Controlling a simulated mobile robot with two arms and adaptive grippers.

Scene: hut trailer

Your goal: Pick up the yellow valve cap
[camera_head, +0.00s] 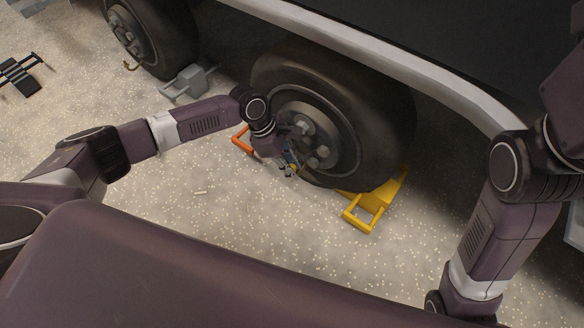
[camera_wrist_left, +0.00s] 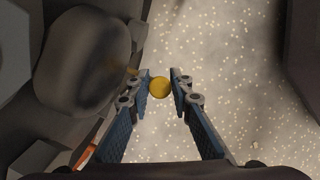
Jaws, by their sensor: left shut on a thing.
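The yellow valve cap (camera_wrist_left: 160,88) shows in the left wrist view as a small round yellow thing between my left gripper's fingertips. My left gripper (camera_wrist_left: 160,90) is shut on it, with pale ground behind the cap. In the head view my left gripper (camera_head: 289,170) is small and dark, close in front of the lower left part of the near wheel (camera_head: 330,130). The cap is too small to make out clearly there. My right arm stands at the right of the head view, and its gripper is out of the picture.
A yellow wheel chock (camera_head: 362,214) sits under the near wheel. An orange handle (camera_head: 241,139) shows at its left. A grey block (camera_head: 188,83) stands between the two wheels. A second wheel (camera_head: 152,35) is at upper left. The speckled ground (camera_head: 235,215) in front is mostly clear.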

